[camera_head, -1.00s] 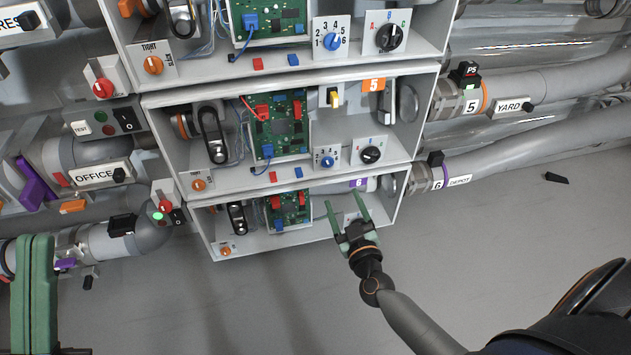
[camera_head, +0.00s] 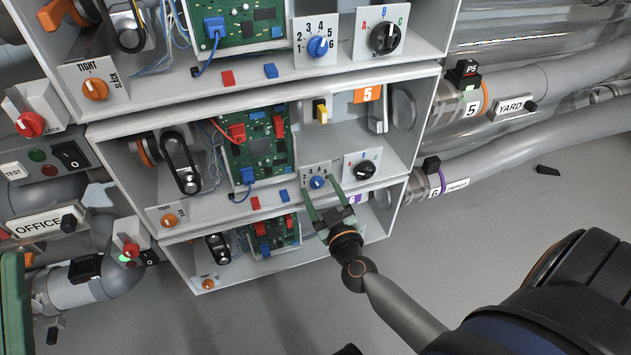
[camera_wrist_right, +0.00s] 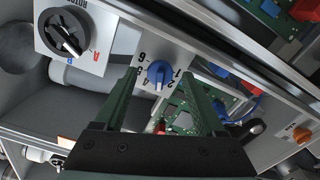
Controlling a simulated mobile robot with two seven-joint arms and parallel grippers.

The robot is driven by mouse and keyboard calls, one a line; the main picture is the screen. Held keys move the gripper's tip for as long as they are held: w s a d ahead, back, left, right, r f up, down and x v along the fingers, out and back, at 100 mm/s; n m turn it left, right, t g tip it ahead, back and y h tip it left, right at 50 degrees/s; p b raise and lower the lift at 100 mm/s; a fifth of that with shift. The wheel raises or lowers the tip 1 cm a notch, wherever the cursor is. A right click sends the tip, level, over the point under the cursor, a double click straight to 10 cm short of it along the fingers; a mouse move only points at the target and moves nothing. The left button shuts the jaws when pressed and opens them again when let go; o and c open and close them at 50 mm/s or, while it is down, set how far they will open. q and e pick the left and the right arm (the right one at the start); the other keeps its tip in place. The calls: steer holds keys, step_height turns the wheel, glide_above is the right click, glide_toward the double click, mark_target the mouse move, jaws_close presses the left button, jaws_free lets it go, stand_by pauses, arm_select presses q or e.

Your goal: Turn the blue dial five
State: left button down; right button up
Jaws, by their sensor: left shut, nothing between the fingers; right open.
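The blue dial (camera_head: 317,182) is on a small white numbered plate at the lower front of the middle box, which bears an orange 5 label (camera_head: 368,94). The dial (camera_wrist_right: 158,73) also shows in the right wrist view, on its plate between my fingers. My right gripper (camera_head: 322,191) is open, its green fingers pointing at the plate with one to each side of the dial. I cannot tell whether they touch it or which number it points to. My left gripper (camera_head: 14,262) is shut and empty at the left edge, mostly out of frame.
A black rotary knob (camera_head: 361,166) is right of the dial, and a green circuit board (camera_head: 258,145) is to its left. The box above has another blue dial (camera_head: 318,46). A lower box edge (camera_head: 340,240) runs beneath my right gripper.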

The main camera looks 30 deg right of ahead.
steer(key=shift+w+d, duration=0.1)
steer(key=shift+w, duration=0.15)
jaws_close()
stand_by(0.6)
